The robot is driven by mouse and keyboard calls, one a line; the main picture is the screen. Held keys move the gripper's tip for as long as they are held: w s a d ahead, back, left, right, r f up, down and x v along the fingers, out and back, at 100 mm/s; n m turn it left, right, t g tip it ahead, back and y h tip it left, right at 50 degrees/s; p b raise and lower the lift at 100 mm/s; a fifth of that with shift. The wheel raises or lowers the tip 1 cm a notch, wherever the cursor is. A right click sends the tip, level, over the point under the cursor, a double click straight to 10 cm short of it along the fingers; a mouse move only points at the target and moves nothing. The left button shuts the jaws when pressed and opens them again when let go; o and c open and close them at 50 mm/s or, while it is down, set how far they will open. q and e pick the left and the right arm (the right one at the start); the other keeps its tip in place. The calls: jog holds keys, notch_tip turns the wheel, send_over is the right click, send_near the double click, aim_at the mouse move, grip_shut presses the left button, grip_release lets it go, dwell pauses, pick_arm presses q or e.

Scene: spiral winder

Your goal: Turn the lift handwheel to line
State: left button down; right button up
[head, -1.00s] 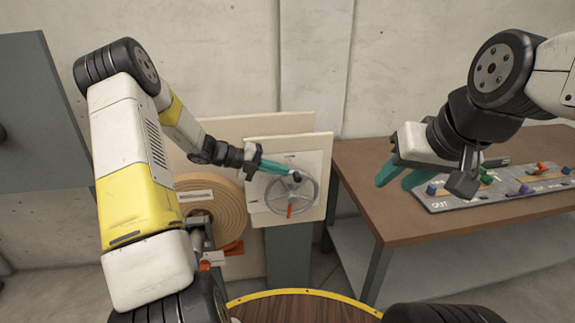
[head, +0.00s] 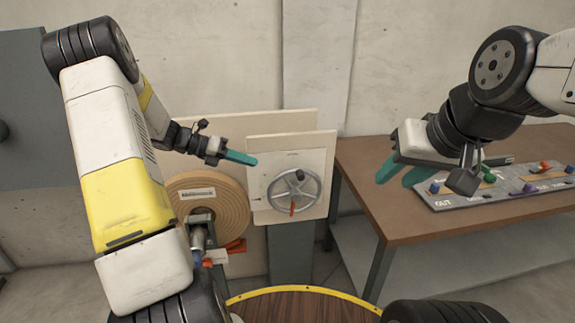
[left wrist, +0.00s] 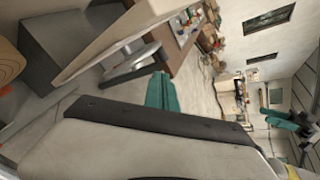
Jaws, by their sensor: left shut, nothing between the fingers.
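The lift handwheel (head: 314,190) is a grey spoked wheel on a pale upright panel (head: 262,206). Its orange-red handle (head: 292,208) is at the bottom of the rim. The wheel's grey rim also shows beside the panel edge in the left wrist view (left wrist: 128,71). My left gripper (head: 252,160) is shut and empty. In the head view its teal tips are up and to the left of the wheel, apart from it. My right gripper (head: 402,178) has its teal fingers spread, over the left part of the table, far from the wheel.
A tan coiled roll (head: 232,205) stands left of the panel, with orange parts low beside it. A brown table (head: 400,220) to the right bears a grey tray (head: 470,200) with coloured pieces. A round wooden top with a yellow rim (head: 300,291) is in front.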

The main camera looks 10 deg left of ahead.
pick_arm(q)
jog(key=f+m, duration=0.1)
jog(key=m, duration=0.9)
send_near(290, 173)
jog(key=s+d+f, duration=0.1)
jog(key=d+f, duration=0.2)
jog(key=f, duration=0.1)
jog(key=d, duration=0.3)
jog(key=shift+w+d+r+y, duration=0.2)
jog(key=shift+w+d+y, duration=0.2)
jog(key=shift+w+d+r, duration=0.15)
jog(key=shift+d, duration=0.3)
jog(key=shift+w+d+r+y, duration=0.1)
jog(key=shift+d+r+y, duration=0.05)
jog(key=shift+d+y, duration=0.15)
jog(key=shift+d+g, duration=0.25)
jog(key=shift+g, duration=0.05)
